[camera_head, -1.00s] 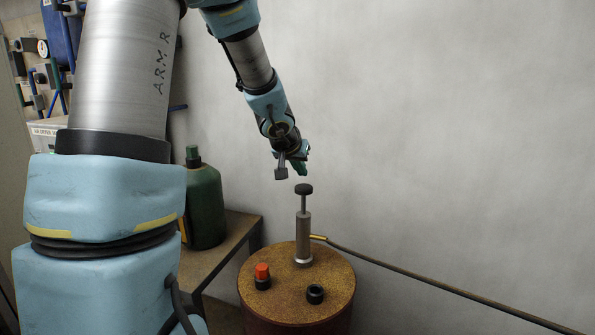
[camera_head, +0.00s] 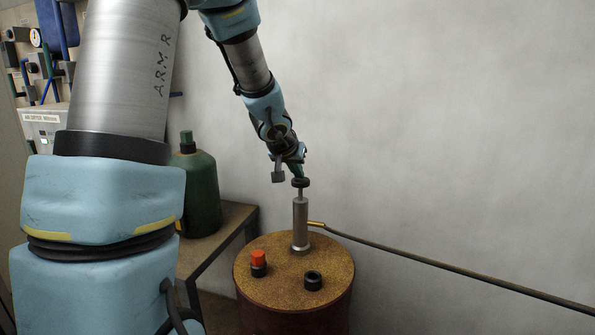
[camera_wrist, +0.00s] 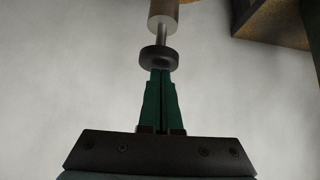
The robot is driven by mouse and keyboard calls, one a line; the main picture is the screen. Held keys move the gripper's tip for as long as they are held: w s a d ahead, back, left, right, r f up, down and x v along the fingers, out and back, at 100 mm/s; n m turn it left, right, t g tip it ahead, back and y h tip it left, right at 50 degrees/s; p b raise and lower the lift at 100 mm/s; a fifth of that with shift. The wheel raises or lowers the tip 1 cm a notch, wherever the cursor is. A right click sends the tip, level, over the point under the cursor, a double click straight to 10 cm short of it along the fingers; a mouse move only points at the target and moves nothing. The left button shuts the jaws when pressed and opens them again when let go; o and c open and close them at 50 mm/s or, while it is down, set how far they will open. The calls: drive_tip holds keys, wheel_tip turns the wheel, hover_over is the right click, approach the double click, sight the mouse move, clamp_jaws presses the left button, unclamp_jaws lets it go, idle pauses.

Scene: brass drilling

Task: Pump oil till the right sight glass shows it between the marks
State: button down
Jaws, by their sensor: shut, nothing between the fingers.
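The hand pump stands upright on a round rust-brown drum (camera_head: 258,288). It has a grey barrel (camera_head: 300,224), a short bright rod and a round black knob (camera_head: 301,182). My gripper (camera_head: 298,172) is shut and empty, its green fingers pointing down at the top of the knob. In the wrist view the closed fingertips (camera_wrist: 160,71) meet the knob (camera_wrist: 159,58) and appear to touch it. A short length of rod shows between knob and barrel. No sight glass or marks can be seen in these views.
A dark hose (camera_head: 440,267) runs from the pump's brass outlet to the right. An orange cap (camera_head: 258,258) and a black fitting (camera_head: 313,280) stand on the drum. A green bottle (camera_head: 199,190) sits on a bench at left. A plain wall lies behind.

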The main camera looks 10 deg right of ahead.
sight(296, 182)
drive_tip(key=shift+f+b, duration=0.5)
drive_tip(key=shift+f, duration=0.75)
drive_tip(key=shift+s, duration=0.1)
drive_tip(key=shift+r+p, duration=0.35)
drive_tip(key=shift+p, duration=0.15)
drive_tip(key=r+p, duration=0.2)
drive_tip(key=r, duration=0.1)
drive_tip(key=r+p, duration=0.2)
drive_tip(key=shift+s+a, duration=0.1)
drive_tip(key=shift+a, duration=0.15)
drive_tip(key=p+v, duration=0.4)
drive_tip(key=v, duration=0.4)
drive_tip(key=shift+s+a, duration=0.15)
drive_tip(key=shift+s, duration=0.15)
